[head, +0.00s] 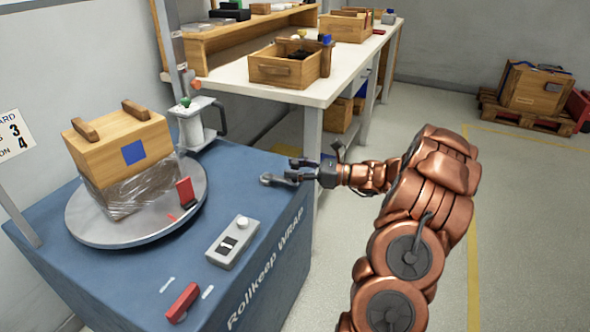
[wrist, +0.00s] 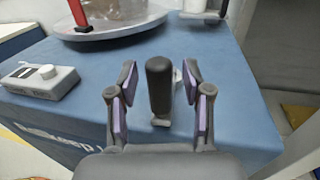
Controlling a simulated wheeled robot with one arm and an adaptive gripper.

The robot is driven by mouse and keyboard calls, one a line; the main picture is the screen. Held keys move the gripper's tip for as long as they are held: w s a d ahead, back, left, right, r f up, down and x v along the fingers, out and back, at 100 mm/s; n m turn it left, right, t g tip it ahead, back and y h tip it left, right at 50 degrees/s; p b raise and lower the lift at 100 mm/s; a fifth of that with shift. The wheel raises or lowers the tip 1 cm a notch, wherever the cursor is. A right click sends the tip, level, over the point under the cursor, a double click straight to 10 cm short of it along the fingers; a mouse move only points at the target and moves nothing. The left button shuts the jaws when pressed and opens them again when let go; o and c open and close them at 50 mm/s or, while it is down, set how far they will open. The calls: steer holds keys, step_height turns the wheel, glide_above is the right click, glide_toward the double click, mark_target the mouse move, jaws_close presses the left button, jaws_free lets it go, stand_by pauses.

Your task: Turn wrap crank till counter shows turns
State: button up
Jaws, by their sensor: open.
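The crank's dark upright grip (wrist: 160,85) stands between the two fingers of my open gripper (wrist: 160,98) in the wrist view. Gaps show on both sides of the grip. In the head view my gripper (head: 290,171) is at the right edge of the blue wrap machine (head: 240,170), where the grip is hard to make out. A grey counter box (head: 232,242) with a small black-and-white window and a pale knob sits on the machine top; its reading is too small to tell. It also shows in the wrist view (wrist: 40,80).
A wooden crate (head: 118,142), its lower part in clear film, stands on the round turntable (head: 110,232) beside a red upright piece (head: 185,192). A film roll holder (head: 195,125) stands behind. A red handle (head: 182,302) is at the front.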

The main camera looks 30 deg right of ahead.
steer(key=shift+c, duration=0.4)
jaws_close()
